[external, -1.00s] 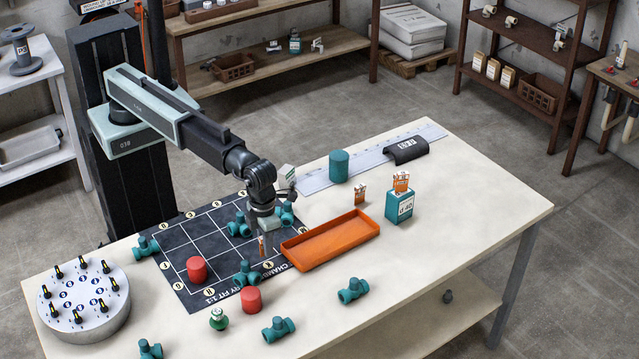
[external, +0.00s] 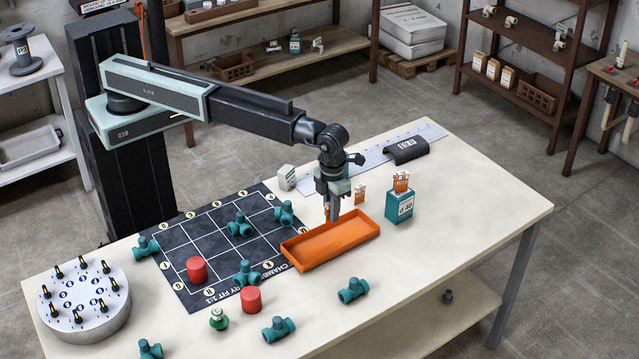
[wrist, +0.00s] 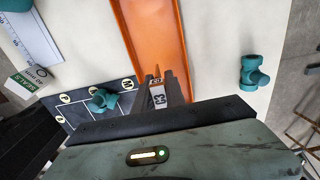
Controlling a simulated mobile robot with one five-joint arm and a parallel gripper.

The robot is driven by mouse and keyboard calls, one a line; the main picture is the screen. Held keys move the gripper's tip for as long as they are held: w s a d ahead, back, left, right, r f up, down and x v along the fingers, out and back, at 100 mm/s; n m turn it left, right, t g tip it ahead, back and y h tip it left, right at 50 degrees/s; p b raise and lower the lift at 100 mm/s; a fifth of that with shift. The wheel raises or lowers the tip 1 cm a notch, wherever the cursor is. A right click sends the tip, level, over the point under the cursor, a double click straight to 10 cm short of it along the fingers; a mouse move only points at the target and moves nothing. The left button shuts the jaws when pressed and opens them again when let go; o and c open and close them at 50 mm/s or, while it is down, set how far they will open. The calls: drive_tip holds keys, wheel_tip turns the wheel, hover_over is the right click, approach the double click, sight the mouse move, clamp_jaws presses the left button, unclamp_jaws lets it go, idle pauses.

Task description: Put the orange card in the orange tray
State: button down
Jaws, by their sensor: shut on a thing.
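The orange tray (external: 300,262) lies empty on the table beside the black mat; it also runs up the wrist view (wrist: 138,28). My gripper (external: 332,217) is shut on a small orange card (external: 327,210) and points down over the tray, near its far long rim in the external view. In the wrist view the card (wrist: 157,81) shows its orange end and a pale label between the fingers (wrist: 164,88). One more (external: 401,181) sits on top of a teal box (external: 399,208).
The black grid mat (external: 190,240) holds several teal pipe fittings and a red cylinder (external: 197,269). A white box (external: 287,178) and a long ruler (external: 370,160) with a dark half-pipe (external: 405,150) lie behind. The table's right end is clear.

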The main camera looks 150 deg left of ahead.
sight(331, 242)
wheel_tip(331, 242, down, 8)
drive_tip(key=b, duration=0.6)
drive_tip(key=shift+f+b, duration=0.2)
drive_tip(key=shift+b, duration=0.2)
drive_tip(key=shift+r, duration=0.2)
drive_tip(key=shift+f, duration=0.15)
drive_tip(key=c, duration=1.4)
unclamp_jaws()
wheel_tip(331, 242, up, 13)
drive_tip(key=p, duration=1.2)
drive_tip(key=shift+f+p, duration=0.2)
drive_tip(key=shift+p, duration=0.15)
drive_tip(key=shift+f, duration=0.15)
